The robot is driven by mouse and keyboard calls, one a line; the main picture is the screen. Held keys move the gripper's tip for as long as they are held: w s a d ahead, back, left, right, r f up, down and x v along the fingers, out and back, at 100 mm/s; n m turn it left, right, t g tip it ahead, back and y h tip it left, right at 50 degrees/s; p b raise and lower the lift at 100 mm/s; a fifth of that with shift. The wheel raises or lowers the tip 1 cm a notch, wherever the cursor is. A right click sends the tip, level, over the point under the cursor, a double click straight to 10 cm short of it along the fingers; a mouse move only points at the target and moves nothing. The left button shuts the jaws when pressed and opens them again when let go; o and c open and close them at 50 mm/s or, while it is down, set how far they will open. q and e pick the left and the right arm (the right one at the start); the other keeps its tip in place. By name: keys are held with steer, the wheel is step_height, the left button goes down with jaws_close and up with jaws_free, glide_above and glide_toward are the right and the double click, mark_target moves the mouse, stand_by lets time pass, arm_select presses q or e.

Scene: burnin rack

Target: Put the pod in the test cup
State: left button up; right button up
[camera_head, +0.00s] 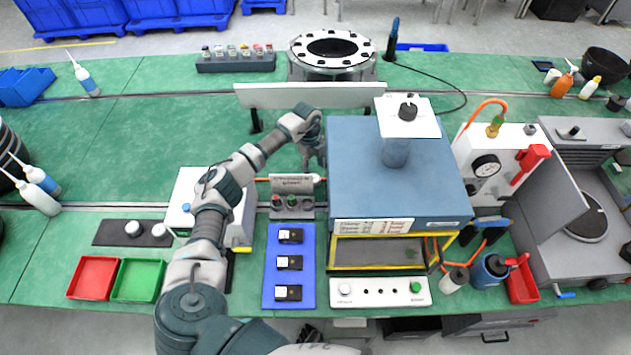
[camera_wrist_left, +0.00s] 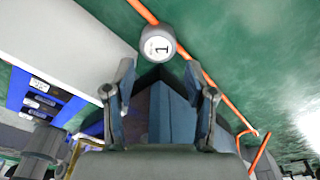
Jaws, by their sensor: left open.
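My left gripper (camera_head: 316,156) is at the left side of the blue cabinet (camera_head: 400,165). In the left wrist view its two fingers (camera_wrist_left: 164,100) are spread with nothing between them. Beyond the fingertips is a round grey piece with a white face marked "1" (camera_wrist_left: 157,43), apart from them. An orange line runs behind it. I cannot tell whether this piece is the pod. Several black modules, one of them here (camera_head: 289,263), sit on a blue tray (camera_head: 269,283). Two white round pieces, one here (camera_head: 133,228), sit on a dark mat. I cannot identify the test cup. My right gripper is out of view.
A red tray (camera_head: 93,277) and a green tray (camera_head: 138,279) lie at front left. A gauge box (camera_head: 495,160) stands right of the cabinet.

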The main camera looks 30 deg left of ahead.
mark_target(315, 178)
arm_select(q)
steer(key=f, duration=0.6)
steer(key=shift+s+a, duration=0.1)
steer(key=shift+a, duration=0.1)
steer(key=shift+d, duration=0.2)
steer(key=shift+c, duration=0.7)
steer(key=shift+d+r, duration=0.15)
steer(key=c, duration=0.7)
steer(key=shift+o, duration=0.2)
steer(key=shift+a+r, duration=0.2)
steer(key=shift+r, duration=0.3)
step_height(315, 178, up, 27)
steer(key=shift+p, duration=0.3)
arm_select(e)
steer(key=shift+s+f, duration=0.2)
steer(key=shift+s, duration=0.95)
